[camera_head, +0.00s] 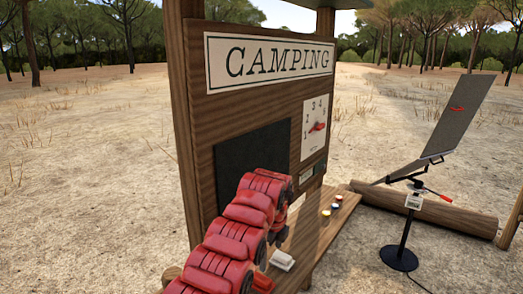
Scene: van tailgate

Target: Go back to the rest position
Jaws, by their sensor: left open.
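My left arm (240,228), red and segmented, comes in from the bottom left and rises in front of the camping board. Its far end bends down beside the dark panel, above the shelf. My left gripper (279,236) shows only in part there, dark and mostly hidden by the arm; I see nothing held in it. My right gripper is out of view.
The wooden board (195,130) carries a CAMPING sign (270,61), a dark panel (240,160) and a numbered dial (316,127). Its shelf (318,238) holds a pale block (282,260) and small pots (326,212). A tilted panel on a stand (402,240) and a log (440,214) are right.

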